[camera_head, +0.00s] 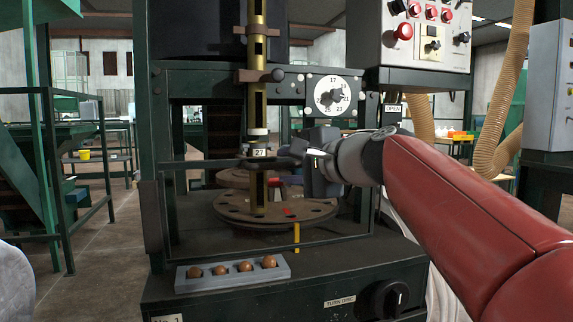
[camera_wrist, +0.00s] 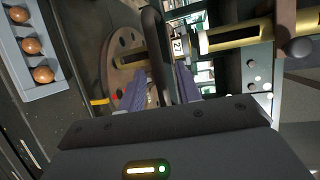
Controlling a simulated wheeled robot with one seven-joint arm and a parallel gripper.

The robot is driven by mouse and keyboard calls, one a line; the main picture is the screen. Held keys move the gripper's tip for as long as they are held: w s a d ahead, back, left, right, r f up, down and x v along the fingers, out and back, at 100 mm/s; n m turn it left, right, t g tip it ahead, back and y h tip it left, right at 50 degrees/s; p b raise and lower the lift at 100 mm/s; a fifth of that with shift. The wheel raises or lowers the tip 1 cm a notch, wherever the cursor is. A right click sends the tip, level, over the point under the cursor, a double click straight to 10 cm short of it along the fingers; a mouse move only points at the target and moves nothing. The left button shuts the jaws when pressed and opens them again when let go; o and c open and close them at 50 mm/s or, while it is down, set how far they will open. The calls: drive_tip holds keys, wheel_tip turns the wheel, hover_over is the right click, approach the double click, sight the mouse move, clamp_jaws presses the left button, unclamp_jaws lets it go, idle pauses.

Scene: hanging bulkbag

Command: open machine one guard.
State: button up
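Machine one, a dark green frame with a "No. 1" plate (camera_head: 167,318), fills the middle of the head view. Its guard is a thin dark frame (camera_head: 270,245) across the front of the work space. A dark horizontal handle bar (camera_head: 225,163) crosses it in front of the brass column. My gripper (camera_head: 308,160) is at the right end of this bar. In the wrist view, the blue-grey fingers of my gripper (camera_wrist: 160,88) stand apart on either side of the dark bar (camera_wrist: 153,35). Whether they touch it is unclear.
A round disc (camera_head: 235,212) with holes sits behind the guard. A grey tray (camera_head: 185,284) with several brown balls lies on the front ledge. A "turn disc" knob (camera_head: 385,299) is at lower right. A control box (camera_head: 410,50) and hose (camera_head: 505,90) are at upper right.

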drive_tip(key=shift+w+a+f, duration=0.1)
drive_tip(key=shift+w+a, duration=0.25)
drive_tip(key=shift+w, duration=0.1)
drive_tip(key=shift+c, duration=0.2)
clamp_jaws()
